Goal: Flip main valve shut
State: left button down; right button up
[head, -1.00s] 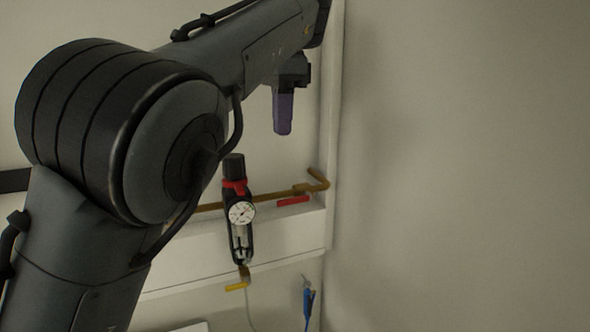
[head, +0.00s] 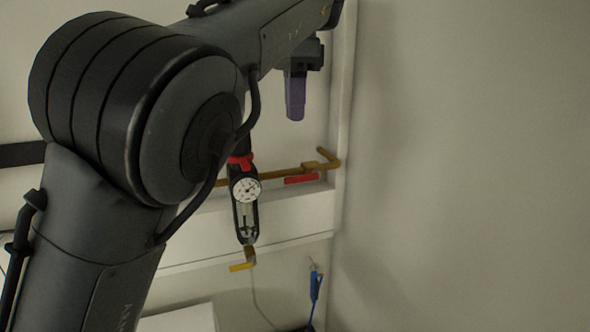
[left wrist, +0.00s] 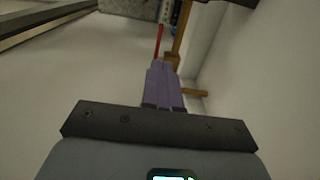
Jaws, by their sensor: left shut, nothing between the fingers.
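A red lever handle (head: 301,179) lies roughly along the brass pipe (head: 285,172), near the pipe's right end. In the left wrist view a long thin red piece (left wrist: 159,40), seemingly the same lever, shows beyond the fingertips beside the brass pipe (left wrist: 182,35). My left gripper (head: 295,112) has purple fingers pointing down, above the red lever and apart from it in the head view. Its fingers are shut together and empty, also in the left wrist view (left wrist: 160,64). My right gripper is in neither view.
A black regulator with a round white gauge (head: 246,190) hangs left of the red lever, with a yellow lever (head: 242,267) below it. A blue fitting (head: 315,286) hangs lower right. A white vertical post (head: 343,110) stands close to the right of my gripper.

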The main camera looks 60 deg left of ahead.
pick_arm(q)
jog(key=b, duration=0.4)
send_near(303, 177)
jog(key=f, duration=0.1)
jog(key=s+f, duration=0.1)
jog(key=f, duration=0.3)
jog(key=shift+s+a, duration=0.2)
jog(key=shift+a, duration=0.15)
jog(key=shift+f+b, duration=0.35)
jog(key=shift+f, duration=0.5)
jog(key=shift+a, duration=0.15)
